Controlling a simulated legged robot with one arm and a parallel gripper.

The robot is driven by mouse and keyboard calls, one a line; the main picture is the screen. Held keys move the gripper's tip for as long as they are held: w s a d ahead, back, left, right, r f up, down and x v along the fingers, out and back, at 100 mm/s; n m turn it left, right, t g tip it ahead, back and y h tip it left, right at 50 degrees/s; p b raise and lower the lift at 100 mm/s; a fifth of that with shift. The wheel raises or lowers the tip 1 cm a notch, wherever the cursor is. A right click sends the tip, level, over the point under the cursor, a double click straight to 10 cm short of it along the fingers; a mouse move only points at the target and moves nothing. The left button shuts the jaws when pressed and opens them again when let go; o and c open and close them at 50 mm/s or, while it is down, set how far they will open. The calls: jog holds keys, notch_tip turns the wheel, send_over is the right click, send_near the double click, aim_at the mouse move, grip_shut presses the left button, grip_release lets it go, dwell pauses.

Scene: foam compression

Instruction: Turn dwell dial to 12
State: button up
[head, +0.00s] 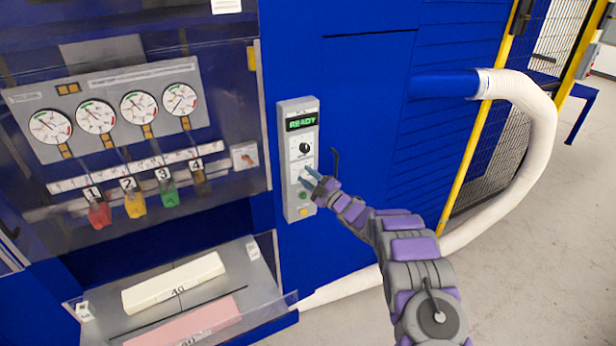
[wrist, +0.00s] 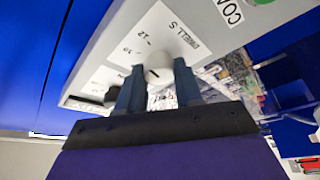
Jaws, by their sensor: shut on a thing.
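The dwell dial (wrist: 158,66) is a pale round knob on a white plate marked "DWELL S" in the wrist view. A mark that looks like 12 and another number are printed around it, tilted in this view. My gripper (wrist: 159,78) has one dark blue finger on each side of the knob and is shut on it. A small dark mark shows on the knob, but I cannot tell which number it points to. In the head view my gripper (head: 311,182) is at the middle of the grey control panel (head: 291,204), largely hiding the dial.
The panel has a green "READY" display (head: 301,122), a black knob (head: 305,148) above the dial, and a green button (head: 303,196) and a yellow button (head: 304,211) below. A clear-fronted gauge cabinet and a tray (head: 258,270) with foam blocks stand left. A white hose (head: 545,130) curves at right.

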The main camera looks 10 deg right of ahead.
jog(key=shift+f+m+t+h, duration=0.3)
jog(key=shift+m+t, duration=0.2)
jog(key=shift+m, duration=0.6)
jog(key=o, duration=0.9)
jog(key=shift+w+f, duration=0.1)
jog(key=shift+c, duration=0.2)
jog(key=shift+o, duration=0.9)
jog(key=shift+d+r, duration=0.1)
jog(key=shift+r, duration=0.1)
jog(key=v, duration=1.7)
jog(key=shift+s+f+p, duration=0.2)
jog(key=shift+f+p, duration=0.05)
jog(key=shift+p, duration=0.1)
jog(key=shift+d, duration=0.15)
